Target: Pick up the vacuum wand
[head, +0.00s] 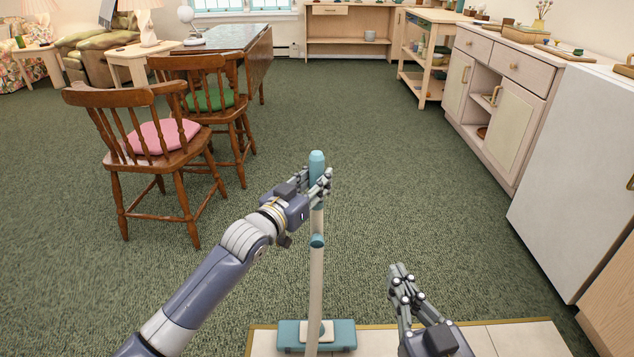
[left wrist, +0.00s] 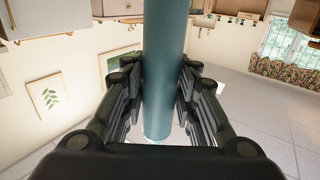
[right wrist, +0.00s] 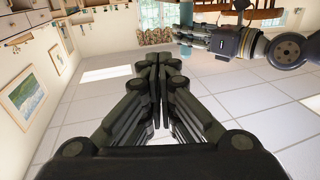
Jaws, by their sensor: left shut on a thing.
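The vacuum wand (head: 316,265) stands upright in the head view, with a pale tube, a teal grip at the top and a teal floor head (head: 340,335) at the bottom. My left gripper (head: 322,185) is shut around the teal grip, just below its rounded top. In the left wrist view the teal grip (left wrist: 163,60) runs between the two fingers. My right gripper (head: 398,280) is lower and to the right of the wand, apart from it. In the right wrist view its fingertips (right wrist: 159,62) are together with nothing between them.
The floor head is over a pale tiled patch (head: 495,340) with a yellowish edge. Wooden chairs (head: 160,150) with pink and green cushions stand to the left. A white cabinet (head: 560,160) and pale counters (head: 500,90) line the right. The green carpet (head: 400,180) between is clear.

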